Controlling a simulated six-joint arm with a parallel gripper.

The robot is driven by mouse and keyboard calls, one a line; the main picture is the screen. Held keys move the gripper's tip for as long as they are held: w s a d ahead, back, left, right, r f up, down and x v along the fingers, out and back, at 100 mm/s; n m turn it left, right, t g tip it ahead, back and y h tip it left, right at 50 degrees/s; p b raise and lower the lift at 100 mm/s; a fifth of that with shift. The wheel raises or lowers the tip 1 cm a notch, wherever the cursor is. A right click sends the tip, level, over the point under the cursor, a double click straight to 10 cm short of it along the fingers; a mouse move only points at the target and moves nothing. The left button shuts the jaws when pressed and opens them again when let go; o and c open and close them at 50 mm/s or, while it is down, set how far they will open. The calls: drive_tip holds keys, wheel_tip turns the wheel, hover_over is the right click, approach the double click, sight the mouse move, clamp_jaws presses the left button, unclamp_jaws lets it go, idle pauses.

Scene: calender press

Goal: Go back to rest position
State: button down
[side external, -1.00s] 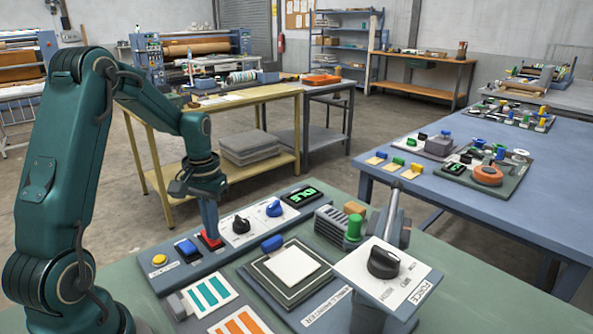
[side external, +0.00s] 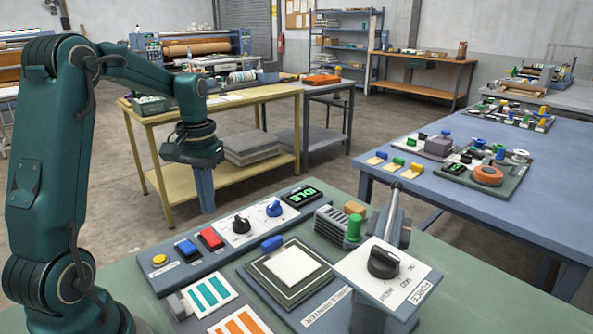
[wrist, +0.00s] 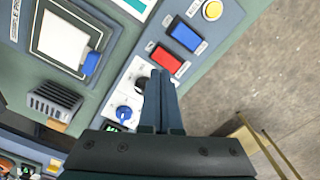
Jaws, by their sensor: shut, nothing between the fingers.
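My gripper (side external: 205,205) is raised in the air behind the control strip, pointing down. Its fingers are together and hold nothing. In the wrist view the shut fingers (wrist: 163,75) lie across the view of the white dial plate. The red rocker (side external: 211,238) is fully visible below and to the right of my fingertips, apart from them; it also shows in the wrist view (wrist: 164,60). Beside it are the blue rocker (side external: 187,248) and the yellow button (side external: 159,260). The display (side external: 301,196) reads "IDLE" in green.
The panel holds a black knob (side external: 241,225), a blue knob (side external: 274,209), a square plate with a white sheet (side external: 292,265) and a FORCE dial (side external: 383,262). A yellow table (side external: 240,97) with grey stacked sheets stands behind. A blue table (side external: 480,200) stands right.

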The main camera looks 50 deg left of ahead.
drive_tip(key=d+r+m+t+y, duration=0.1)
drive_tip(key=d+r+m+t, duration=0.25)
drive_tip(key=d+r, duration=0.5)
drive_tip(key=s+d+f+m+t+h, duration=0.1)
drive_tip(key=s+d+f+m+t, duration=0.1)
drive_tip(key=s+d, duration=0.7)
drive_tip(key=shift+d+f, duration=0.25)
drive_tip(key=shift+f, duration=0.35)
drive_tip(key=shift+s+m, duration=0.1)
drive_tip(key=shift+m, duration=0.15)
